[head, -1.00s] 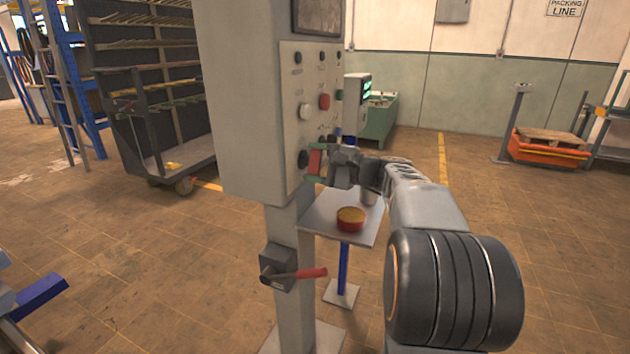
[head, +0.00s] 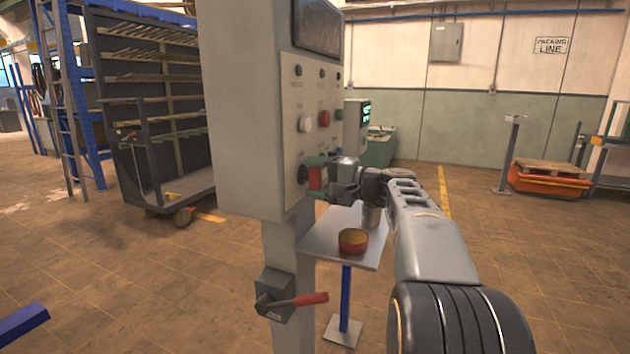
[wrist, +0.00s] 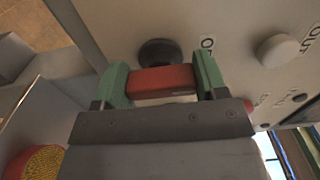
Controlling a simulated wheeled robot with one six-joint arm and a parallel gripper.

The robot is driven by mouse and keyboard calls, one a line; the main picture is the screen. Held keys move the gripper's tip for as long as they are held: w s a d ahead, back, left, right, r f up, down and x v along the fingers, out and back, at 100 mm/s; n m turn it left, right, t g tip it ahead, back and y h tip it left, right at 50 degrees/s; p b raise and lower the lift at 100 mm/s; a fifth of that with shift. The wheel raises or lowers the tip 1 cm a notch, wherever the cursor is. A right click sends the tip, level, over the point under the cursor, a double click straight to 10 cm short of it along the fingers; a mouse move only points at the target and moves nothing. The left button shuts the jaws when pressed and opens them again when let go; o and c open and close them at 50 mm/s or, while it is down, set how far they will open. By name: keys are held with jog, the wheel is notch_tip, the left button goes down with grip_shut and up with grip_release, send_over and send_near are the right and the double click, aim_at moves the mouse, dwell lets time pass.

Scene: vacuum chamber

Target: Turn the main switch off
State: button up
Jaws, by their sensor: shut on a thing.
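The main switch has a red bar handle (wrist: 165,80) on a round black base (wrist: 160,52), low on the front panel of a grey control cabinet (head: 245,110). In the head view the red handle (head: 315,178) shows at the panel's lower edge. My gripper (wrist: 162,82) is shut on the handle, with one green finger at each end of the bar. In the head view my gripper (head: 319,177) reaches the panel from the right. The handle's exact angle is hard to read, and a label beside the base is only partly legible.
A white button (head: 305,124) and a red button (head: 323,118) sit above the switch. Below, a small shelf (head: 330,248) holds a round red container (head: 353,241). A red-handled lever (head: 300,300) sticks out from the cabinet post. Open floor lies to the right.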

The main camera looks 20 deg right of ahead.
jog(key=shift+f, duration=0.1)
jog(key=o, duration=0.9)
jog(key=shift+o, duration=0.2)
jog(key=p+v, duration=0.1)
jog(key=v, duration=1.3)
jog(key=s+a+f+n+g+h+p, duration=0.1)
jog(key=a+f+n+g+h+p, duration=0.15)
jog(key=a+g+p, duration=0.95)
jog(key=s+a+f+n+t+h+p, duration=0.2)
jog(key=s+a+f+n+h+p, duration=0.1)
jog(key=s+a+n+h+p, duration=0.3)
jog(key=s+a+h+p, duration=0.2)
jog(key=s+h+p, duration=0.1)
jog(key=s, duration=0.1)
jog(key=shift+s+f+n, duration=0.3)
jog(key=shift+s+n, duration=0.05)
jog(key=shift+s, duration=0.05)
